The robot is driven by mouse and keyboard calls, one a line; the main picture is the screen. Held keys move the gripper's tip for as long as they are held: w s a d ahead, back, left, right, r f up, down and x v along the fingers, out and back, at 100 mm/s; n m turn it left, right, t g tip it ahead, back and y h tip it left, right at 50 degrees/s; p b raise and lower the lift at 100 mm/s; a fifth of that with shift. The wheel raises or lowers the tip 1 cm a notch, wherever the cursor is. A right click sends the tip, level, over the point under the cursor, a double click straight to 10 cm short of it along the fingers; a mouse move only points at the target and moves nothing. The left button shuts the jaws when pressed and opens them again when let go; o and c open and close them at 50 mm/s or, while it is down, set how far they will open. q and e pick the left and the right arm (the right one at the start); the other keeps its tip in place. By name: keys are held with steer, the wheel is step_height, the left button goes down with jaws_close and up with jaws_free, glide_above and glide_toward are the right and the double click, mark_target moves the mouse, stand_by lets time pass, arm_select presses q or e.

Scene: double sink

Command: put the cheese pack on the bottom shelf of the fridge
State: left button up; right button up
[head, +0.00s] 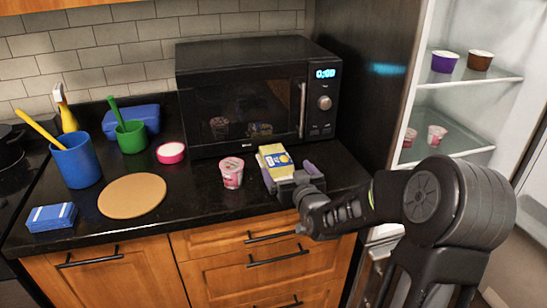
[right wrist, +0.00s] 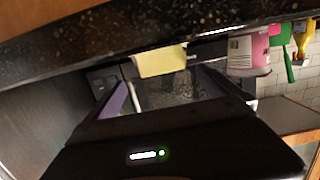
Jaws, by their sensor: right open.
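The cheese pack (head: 275,160), yellow and white with a blue mark, stands on the black counter in front of the microwave. In the right wrist view the yellow pack (right wrist: 160,62) shows ahead, between the lines of the two fingers. My right gripper (head: 290,175) is open at the pack, with a purple finger pad showing on its right. Whether the fingers touch the pack I cannot tell. The open fridge (head: 425,105) is at the right, and its lower visible shelf (head: 455,142) holds pink cups. My arm hides the fridge's lower part. My left gripper is out of view.
A pink yogurt cup (head: 232,172) stands just left of the pack, close to my gripper. The microwave (head: 250,95) is behind. A round board (head: 132,195), blue cup (head: 75,160) and green cup (head: 130,136) are farther left. The upper fridge shelf (head: 465,76) holds two cups.

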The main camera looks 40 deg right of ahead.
mark_target(278, 159)
steer(key=shift+s+r, duration=0.1)
steer(key=shift+s, duration=0.05)
steer(key=shift+x, duration=1.4)
steer(key=shift+a, duration=0.1)
steer(key=shift+w+p, duration=0.45)
steer(key=x, duration=0.3)
steer(key=p+x, duration=0.1)
steer(key=shift+w+f, duration=0.15)
steer(key=shift+f, duration=0.15)
steer(key=shift+c, duration=0.3)
